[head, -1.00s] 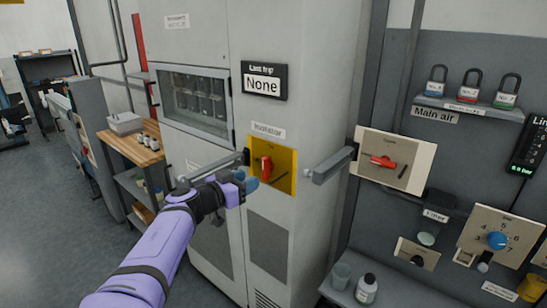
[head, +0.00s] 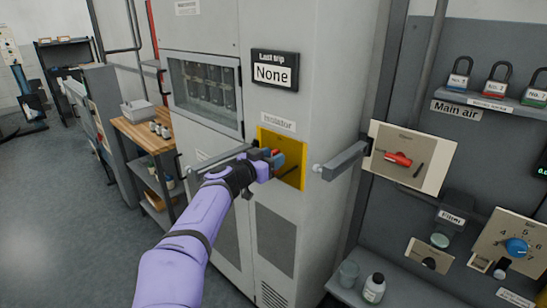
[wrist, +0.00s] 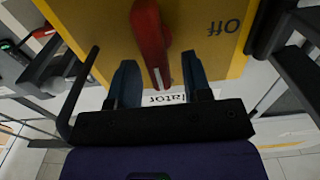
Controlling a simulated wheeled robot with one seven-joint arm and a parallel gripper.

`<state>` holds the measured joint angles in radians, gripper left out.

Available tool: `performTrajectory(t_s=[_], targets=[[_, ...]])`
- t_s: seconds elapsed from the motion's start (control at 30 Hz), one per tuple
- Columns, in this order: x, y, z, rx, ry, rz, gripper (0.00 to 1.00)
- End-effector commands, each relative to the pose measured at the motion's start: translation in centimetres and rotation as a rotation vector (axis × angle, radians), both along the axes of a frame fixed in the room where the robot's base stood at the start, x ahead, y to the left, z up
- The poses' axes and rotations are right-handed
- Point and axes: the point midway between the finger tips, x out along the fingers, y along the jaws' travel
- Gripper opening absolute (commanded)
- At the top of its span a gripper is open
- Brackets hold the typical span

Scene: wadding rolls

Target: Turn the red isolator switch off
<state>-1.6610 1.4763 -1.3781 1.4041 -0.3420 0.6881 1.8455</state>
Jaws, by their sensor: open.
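The red isolator switch handle (wrist: 151,38) sits on a yellow plate (head: 293,176) on the grey cabinet, under an "Isolator" label. In the head view my gripper (head: 272,158) is in front of the plate and hides most of the handle. In the wrist view my gripper (wrist: 159,62) is open, its two blue-grey fingers on either side of the handle's end, with gaps visible. The word "Off" (wrist: 223,27) is printed on the plate, upside down in that view. I cannot tell whether a finger touches the handle.
A second red switch (head: 398,159) on a cream plate is to the right, by the "Main air" label. Grey bar handles (head: 342,161) stick out on both sides of the yellow plate. A shelf with padlocks (head: 497,99) is at upper right.

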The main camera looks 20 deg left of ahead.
Motion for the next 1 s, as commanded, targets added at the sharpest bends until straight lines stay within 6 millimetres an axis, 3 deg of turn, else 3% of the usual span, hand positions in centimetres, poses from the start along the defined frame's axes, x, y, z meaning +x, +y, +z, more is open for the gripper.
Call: performTrajectory(t_s=[0.4, 0.47, 0.6, 1.0], targets=[[0.76, -0.3, 0.0, 0.0, 0.0, 0.0, 0.45], [0.76, -0.3, 0.0, 0.0, 0.0, 0.0, 0.33], [0.75, -0.31, 0.0, 0.0, 0.0, 0.0, 0.01], [0.8, -0.19, 0.01, -0.045, 0.02, 0.001, 0.0]])
